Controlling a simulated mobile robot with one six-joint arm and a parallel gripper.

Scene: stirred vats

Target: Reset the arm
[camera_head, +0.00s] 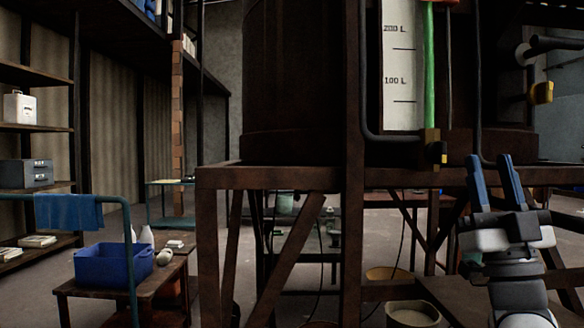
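My gripper (494,181) is at the right of the head view, pointing up. Its two blue fingers stand apart with nothing between them. My arm rises from the lower right corner below it. The gripper shows in front of the rusty metal stand (277,178) that carries a large dark vat (300,80). I cannot tell how far the gripper is from the stand.
A level gauge (402,65) with a green tube (429,70) and a yellow valve (541,93) are near the vat. A bucket (412,314) stands below. At left are a blue bin (113,265) on a low table, a blue cloth (68,211) on a rail, and shelves (35,127).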

